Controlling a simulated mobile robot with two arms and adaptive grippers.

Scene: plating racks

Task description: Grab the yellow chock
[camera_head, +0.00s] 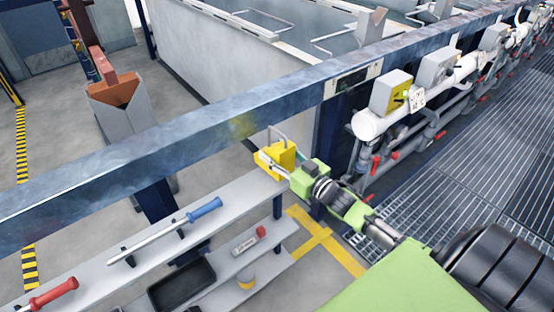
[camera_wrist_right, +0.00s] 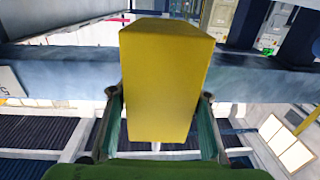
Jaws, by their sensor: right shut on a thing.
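The yellow chock (camera_head: 283,155) is a small yellow block with a grey handle, at the right end of the upper grey shelf in the head view. My right gripper (camera_head: 277,165) is at it, its arm coming in from the lower right. In the right wrist view the chock (camera_wrist_right: 165,80) fills the middle, between the two fingers of the right gripper (camera_wrist_right: 158,125). The fingers are shut on its sides. I cannot tell whether the chock touches the shelf. My left gripper is in neither view.
A blue-grey beam (camera_head: 200,145) runs just behind the chock. The shelf (camera_head: 232,205) holds a blue-handled tool (camera_head: 185,221) and a red-handled tool (camera_head: 52,294). A black tray (camera_head: 181,284) sits on the lower shelf. White pipework with red valves (camera_head: 375,165) stands to the right.

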